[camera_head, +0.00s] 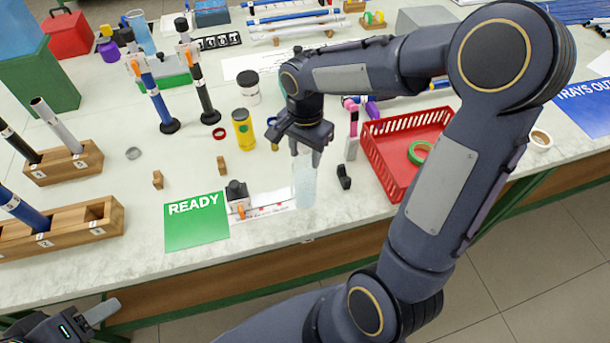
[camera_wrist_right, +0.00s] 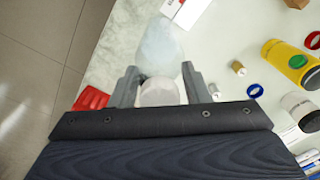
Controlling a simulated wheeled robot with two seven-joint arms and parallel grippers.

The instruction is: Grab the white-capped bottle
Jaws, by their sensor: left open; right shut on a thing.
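The white-capped bottle (camera_head: 304,182) is pale and translucent. It hangs cap-up below my right gripper (camera_head: 308,150), near the front edge of the table. In the right wrist view, the two fingers of my right gripper (camera_wrist_right: 158,88) close on either side of the white cap (camera_wrist_right: 158,93), and the pale body (camera_wrist_right: 160,48) extends beyond them. I cannot tell whether the bottle's base touches the table. My left gripper (camera_head: 88,318) is open and empty at the lower left, off the table's front edge; only part of it shows.
A green READY mat (camera_head: 196,221) lies left of the bottle. A red basket (camera_head: 378,160) stands to its right, with a small black piece (camera_head: 343,177) between. A yellow container (camera_head: 243,129) and a white jar (camera_head: 248,90) stand behind. Wooden rod holders (camera_head: 70,232) are at left.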

